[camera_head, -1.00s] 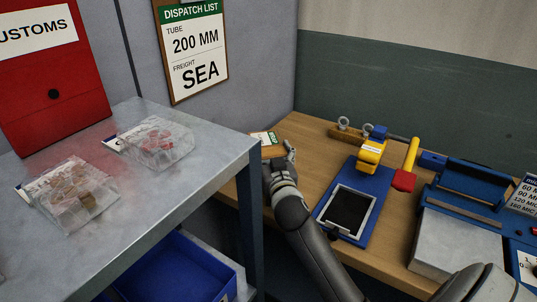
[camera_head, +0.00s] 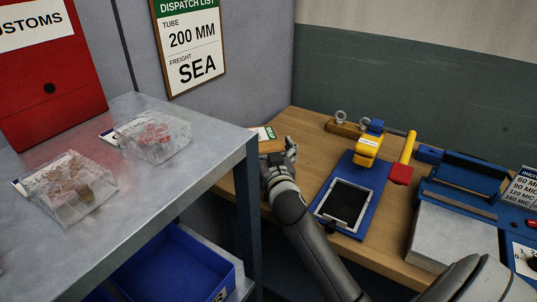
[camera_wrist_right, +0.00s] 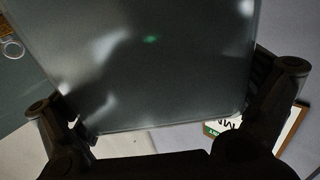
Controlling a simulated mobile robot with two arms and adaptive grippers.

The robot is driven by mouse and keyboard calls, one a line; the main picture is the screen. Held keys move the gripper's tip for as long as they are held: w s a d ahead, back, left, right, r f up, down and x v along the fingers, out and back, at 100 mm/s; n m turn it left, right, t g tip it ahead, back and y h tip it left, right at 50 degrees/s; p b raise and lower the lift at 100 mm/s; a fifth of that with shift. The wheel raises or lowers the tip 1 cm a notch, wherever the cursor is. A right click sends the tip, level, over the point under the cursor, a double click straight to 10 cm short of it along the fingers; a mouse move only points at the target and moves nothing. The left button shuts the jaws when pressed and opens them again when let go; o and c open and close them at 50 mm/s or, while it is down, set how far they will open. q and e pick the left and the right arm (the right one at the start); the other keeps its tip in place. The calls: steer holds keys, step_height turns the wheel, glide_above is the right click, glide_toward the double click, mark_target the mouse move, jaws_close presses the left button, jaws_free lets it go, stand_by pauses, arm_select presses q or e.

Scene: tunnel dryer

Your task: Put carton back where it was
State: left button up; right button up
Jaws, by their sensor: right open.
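A small brown carton (camera_head: 271,146) with a white and green label lies on the wooden bench, at its left end near the partition. My right gripper (camera_head: 291,148) is right beside it, at the carton's right and near side; whether they touch I cannot tell. In the right wrist view my right gripper (camera_wrist_right: 165,125) has its fingers spread wide. A smooth grey, shiny face (camera_wrist_right: 150,70) fills the space beyond and between them; I cannot tell whether it is the carton. My left gripper is not in view.
The wooden bench (camera_head: 310,150) also holds a blue stand with a dark panel (camera_head: 347,201), a yellow block (camera_head: 368,150), a red-and-yellow tool (camera_head: 402,165) and a blue machine (camera_head: 465,180). A metal table (camera_head: 130,210) with clear packs stands left, above a blue bin (camera_head: 170,270).

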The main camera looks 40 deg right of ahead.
steer(key=shift+s+a, duration=0.15)
steer(key=shift+s, duration=0.15)
steer(key=b+v, duration=0.1)
steer(key=v, duration=1)
steer(key=shift+s, duration=0.2)
